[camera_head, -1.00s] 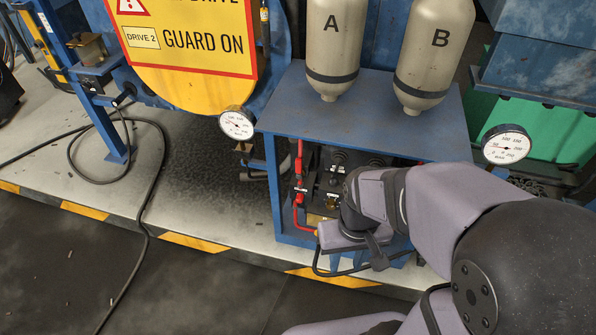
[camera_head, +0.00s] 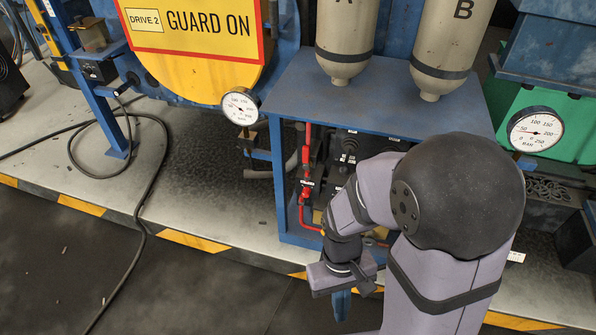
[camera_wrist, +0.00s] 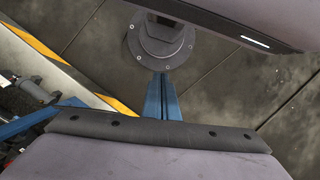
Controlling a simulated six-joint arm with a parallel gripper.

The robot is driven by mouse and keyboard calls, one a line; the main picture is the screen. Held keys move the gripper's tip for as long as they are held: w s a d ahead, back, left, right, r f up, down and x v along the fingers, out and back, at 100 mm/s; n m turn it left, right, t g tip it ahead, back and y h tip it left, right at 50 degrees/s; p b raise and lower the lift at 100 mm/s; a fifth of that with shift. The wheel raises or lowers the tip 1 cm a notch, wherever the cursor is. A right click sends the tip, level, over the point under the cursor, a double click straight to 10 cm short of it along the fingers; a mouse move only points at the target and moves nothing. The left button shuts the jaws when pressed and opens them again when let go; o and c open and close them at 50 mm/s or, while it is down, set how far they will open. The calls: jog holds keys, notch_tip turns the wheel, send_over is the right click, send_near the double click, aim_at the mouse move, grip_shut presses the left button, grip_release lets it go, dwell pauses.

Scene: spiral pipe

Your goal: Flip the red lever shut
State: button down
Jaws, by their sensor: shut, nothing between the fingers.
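Red parts (camera_head: 305,188) run down the left side of the opening in the blue cabinet in the head view. They include a vertical piece, a small fitting at mid-height and a bend low down. At this size I cannot tell which part is the lever or how it is set. My gripper (camera_head: 341,305) is in front of and below the cabinet opening, apart from the red parts, with its blue fingers pointing down. In the wrist view my gripper (camera_wrist: 161,90) shows its blue fingers together, with nothing between them, over the dark floor.
The blue cabinet (camera_head: 290,90) carries tanks A (camera_head: 345,35) and B (camera_head: 445,45). Pressure gauges stand at its left (camera_head: 240,106) and right (camera_head: 535,130). My arm hides much of the opening.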

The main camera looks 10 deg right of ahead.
notch_tip(320, 180, down, 16)
jog(key=a+b, duration=0.3)
jog(key=b, duration=0.4)
jog(key=w+a+f+n+t+y+b, duration=0.1)
jog(key=w+a+f+n+t, duration=0.2)
jog(key=w, duration=0.5)
jog(key=w+f+n+t+b, duration=0.1)
jog(key=w+f+t, duration=0.2)
jog(key=w+f, duration=0.3)
jog(key=w+r+n+t, duration=0.2)
jog(key=w+r+t, duration=0.25)
jog(key=w, duration=0.45)
jog(key=w+r+n+t, duration=0.25)
jog(key=w+r, duration=0.25)
jog(key=w, duration=0.3)
jog(key=w+r+n+t, duration=0.3)
jog(key=r+t, duration=0.1)
jog(key=r, duration=0.4)
jog(key=w+d+r+n+t+h, duration=0.1)
jog(key=w+r+n+t, duration=0.2)
jog(key=r, duration=0.5)
jog(key=shift+n+t, duration=0.55)
jog(key=shift+t, duration=0.05)
